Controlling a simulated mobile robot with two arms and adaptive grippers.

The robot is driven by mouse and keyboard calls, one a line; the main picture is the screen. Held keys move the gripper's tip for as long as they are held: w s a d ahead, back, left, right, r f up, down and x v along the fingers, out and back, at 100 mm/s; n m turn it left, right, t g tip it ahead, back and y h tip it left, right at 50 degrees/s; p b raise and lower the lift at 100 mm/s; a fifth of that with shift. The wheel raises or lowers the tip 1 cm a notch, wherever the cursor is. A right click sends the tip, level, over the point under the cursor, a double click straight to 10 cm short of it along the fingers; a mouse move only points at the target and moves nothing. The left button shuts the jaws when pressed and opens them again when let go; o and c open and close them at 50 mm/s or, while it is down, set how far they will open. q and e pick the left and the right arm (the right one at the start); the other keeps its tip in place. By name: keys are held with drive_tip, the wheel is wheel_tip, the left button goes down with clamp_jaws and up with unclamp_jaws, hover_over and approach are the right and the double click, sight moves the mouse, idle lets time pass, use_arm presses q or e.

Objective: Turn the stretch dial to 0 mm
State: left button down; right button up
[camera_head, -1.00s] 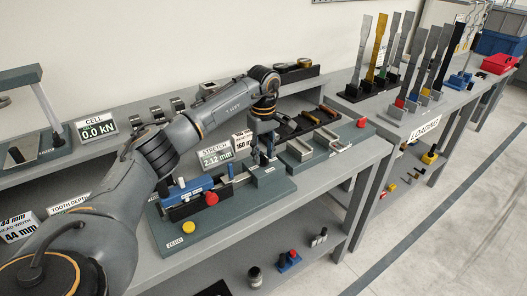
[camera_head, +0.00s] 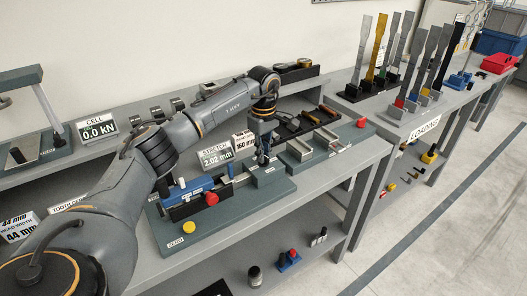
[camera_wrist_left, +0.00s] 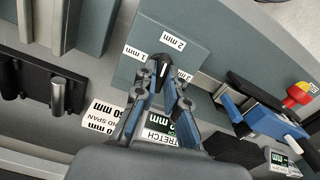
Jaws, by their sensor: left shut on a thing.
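My left gripper (camera_head: 263,158) reaches down onto the stretch dial at the right end of the blue-and-grey fixture. In the left wrist view the gripper (camera_wrist_left: 165,78) has its two fingers shut on the dial (camera_wrist_left: 164,67), a dark knob with a white pointer line. Labels reading 1 mm (camera_wrist_left: 134,52) and 2 mm (camera_wrist_left: 173,43) lie around the dial. The stretch display (camera_head: 216,155) in the head view reads 2.02 mm. The fingers hide much of the dial. My right gripper is not in view.
A red knob (camera_head: 211,198) and a yellow button (camera_head: 189,228) sit on the fixture's base. Grey holders (camera_head: 300,150) stand right of my gripper. The cell display (camera_head: 97,129) reads 0.0 kN. Upright coloured strips (camera_head: 380,50) stand on the far bench.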

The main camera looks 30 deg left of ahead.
use_arm(q)
drive_tip(key=n, duration=0.3)
drive_tip(key=shift+r+n+p, duration=0.1)
drive_tip(key=shift+n+p, duration=0.3)
drive_tip(key=n+p, duration=0.1)
drive_tip(key=n, duration=0.8)
drive_tip(key=shift+p, duration=0.35)
drive_tip(key=n+p, duration=0.1)
drive_tip(key=n, duration=0.8)
drive_tip(key=shift+p, duration=0.4)
drive_tip(key=n+p, duration=0.1)
drive_tip(key=n, duration=0.2)
drive_tip(key=shift+n, duration=0.3)
drive_tip(key=n+p, duration=0.1)
drive_tip(key=n, duration=0.3)
drive_tip(key=shift+n, duration=0.3)
drive_tip(key=shift+n+p, duration=0.55)
drive_tip(key=shift+n, duration=1.35)
